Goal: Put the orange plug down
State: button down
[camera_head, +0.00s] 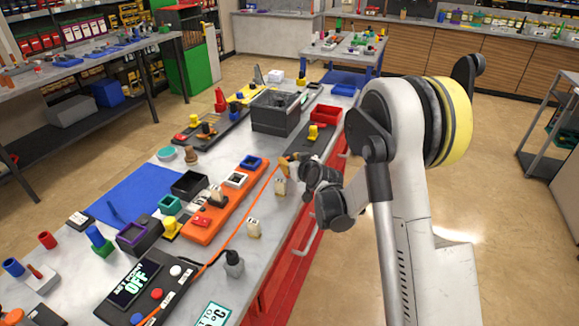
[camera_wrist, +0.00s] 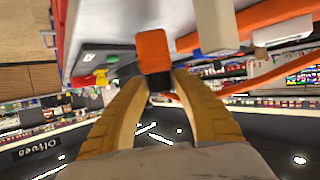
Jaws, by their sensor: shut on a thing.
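My gripper (camera_head: 289,160) is at the right edge of the long workbench, near its middle. In the wrist view its two tan fingers (camera_wrist: 161,82) are closed around the dark lower end of the orange plug (camera_wrist: 153,52). The plug's orange body sticks out past the fingertips, just off the pale bench surface; I cannot tell whether it touches. In the head view the fingers mostly hide the plug. A thin orange cord (camera_head: 243,222) runs from near the gripper along the bench towards the black display box.
A dark tray with a yellow part (camera_head: 313,133) lies beyond. The blue mat (camera_head: 127,205) has clear room.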

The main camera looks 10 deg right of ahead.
jog(key=shift+f, duration=0.65)
jog(key=shift+f, duration=0.15)
jog(key=c, duration=1.1)
grip_release()
